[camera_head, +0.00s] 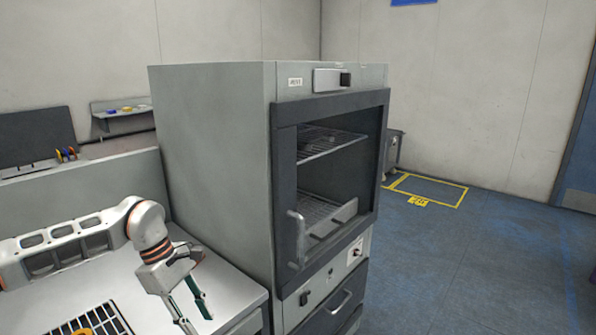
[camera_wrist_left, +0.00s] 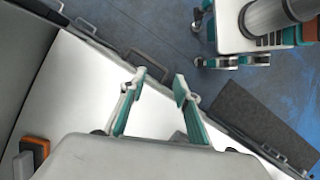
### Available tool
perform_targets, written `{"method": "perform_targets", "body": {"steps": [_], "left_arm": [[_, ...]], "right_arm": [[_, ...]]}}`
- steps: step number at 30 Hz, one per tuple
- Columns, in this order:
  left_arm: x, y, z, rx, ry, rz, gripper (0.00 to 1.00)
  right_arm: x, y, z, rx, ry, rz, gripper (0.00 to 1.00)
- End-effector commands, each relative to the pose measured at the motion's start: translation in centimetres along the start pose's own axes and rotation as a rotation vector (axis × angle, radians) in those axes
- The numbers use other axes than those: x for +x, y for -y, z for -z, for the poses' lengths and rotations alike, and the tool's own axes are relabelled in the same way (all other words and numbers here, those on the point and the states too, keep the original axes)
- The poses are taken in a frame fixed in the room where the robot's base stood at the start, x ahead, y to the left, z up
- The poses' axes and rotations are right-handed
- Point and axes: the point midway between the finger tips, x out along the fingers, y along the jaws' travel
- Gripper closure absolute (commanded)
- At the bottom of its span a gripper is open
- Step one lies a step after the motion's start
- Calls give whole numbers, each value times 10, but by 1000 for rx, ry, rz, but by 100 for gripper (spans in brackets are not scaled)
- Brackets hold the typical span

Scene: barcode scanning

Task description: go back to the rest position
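My left gripper (camera_head: 197,321) is at the lower left of the head view, above the light grey worktop (camera_head: 225,290) and left of the tall grey cabinet. Its two fingers point down and stand apart. The left wrist view shows the same gripper (camera_wrist_left: 157,84) with a clear gap between the fingertips and nothing held. The fingertips there overlap the worktop's edge, with handles along it.
The grey cabinet (camera_head: 215,150) with a dark-framed opening and wire racks stands just right of my left gripper. A black grid tray (camera_head: 112,318) lies on the worktop. Orange and grey items (camera_wrist_left: 35,148) lie at the wrist view's lower left. Blue floor (camera_head: 450,270) is clear at right.

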Motion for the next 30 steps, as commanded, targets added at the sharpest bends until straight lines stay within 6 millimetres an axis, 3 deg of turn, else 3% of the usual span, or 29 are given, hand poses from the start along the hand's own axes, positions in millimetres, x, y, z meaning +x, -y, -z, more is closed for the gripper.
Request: {"method": "perform_targets", "body": {"steps": [1,3,6,12,16,20,23,26,30], "left_arm": [[24,4,-26,-13,83,9,68],[50,8,-65,-51,212,13,68],[77,14,-124,-135,411,24,68],[96,23,-222,-390,812,74,68],[89,21,-264,-613,1065,130,68],[77,12,-282,-875,1305,201,68],[69,2,-278,-1101,1478,263,68],[68,-7,-260,-1346,1639,333,68],[80,-13,-213,-1714,1842,436,68]], "right_arm": [[1,-1,3,-1,-5,-1,100],[1,-1,4,0,-7,-1,100],[-1,0,0,1,-1,0,100],[-1,1,-2,1,3,1,100],[-2,1,-3,1,5,2,100],[-2,1,-4,1,7,2,100],[-2,2,-4,0,8,2,100],[-2,2,-4,0,8,2,100],[-2,2,-5,0,8,2,100]]}}
